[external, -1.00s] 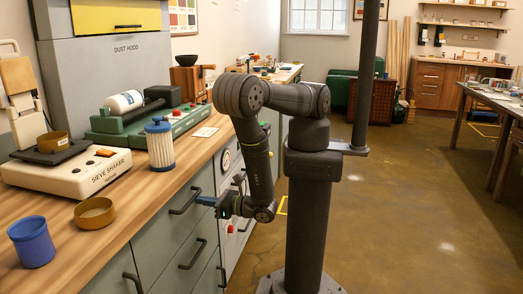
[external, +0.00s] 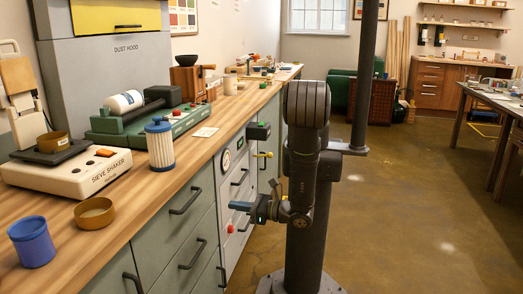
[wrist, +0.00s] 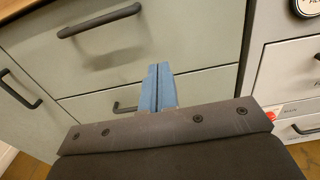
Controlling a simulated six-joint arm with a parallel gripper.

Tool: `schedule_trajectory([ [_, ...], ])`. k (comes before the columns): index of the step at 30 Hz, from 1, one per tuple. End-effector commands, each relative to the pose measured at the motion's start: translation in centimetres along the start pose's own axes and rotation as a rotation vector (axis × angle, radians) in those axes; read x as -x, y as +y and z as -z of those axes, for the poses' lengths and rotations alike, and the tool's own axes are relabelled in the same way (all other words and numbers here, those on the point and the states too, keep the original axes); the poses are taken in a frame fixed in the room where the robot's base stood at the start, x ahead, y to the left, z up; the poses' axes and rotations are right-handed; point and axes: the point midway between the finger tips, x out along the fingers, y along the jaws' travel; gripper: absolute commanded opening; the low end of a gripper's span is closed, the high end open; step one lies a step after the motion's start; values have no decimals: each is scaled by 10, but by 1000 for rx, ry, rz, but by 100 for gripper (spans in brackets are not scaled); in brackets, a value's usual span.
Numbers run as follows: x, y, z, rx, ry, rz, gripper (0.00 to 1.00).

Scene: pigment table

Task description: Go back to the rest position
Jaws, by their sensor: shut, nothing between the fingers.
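My gripper (external: 237,206) is in front of the cabinet, below the counter's front edge, its fingers pointing left toward the drawers. In the wrist view its blue fingers (wrist: 158,88) are pressed together with nothing between them. Beyond them are grey-green drawer fronts with dark handles (wrist: 100,20). The fingertips appear clear of the drawers. My arm hangs folded in front of its column.
The wooden counter (external: 122,205) holds a sieve shaker (external: 66,172), a blue cup (external: 31,241), a brass bowl (external: 95,212), a ribbed filter cylinder (external: 160,145) and a green roller machine (external: 135,120). Drawer handles (external: 186,201) stick out. The floor (external: 420,230) at right is open.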

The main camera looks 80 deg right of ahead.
Motion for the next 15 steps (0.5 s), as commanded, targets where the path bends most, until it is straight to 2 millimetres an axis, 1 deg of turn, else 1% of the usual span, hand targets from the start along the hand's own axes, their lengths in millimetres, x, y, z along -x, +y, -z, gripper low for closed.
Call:
schedule_trajectory([
  [1, 6, 1, 0, 0, 0, -4, 0],
  [6, 19, 1, 0, 0, 1, -3, 0],
  [15, 25, 0, 0, 0, 1, 0, 0],
])
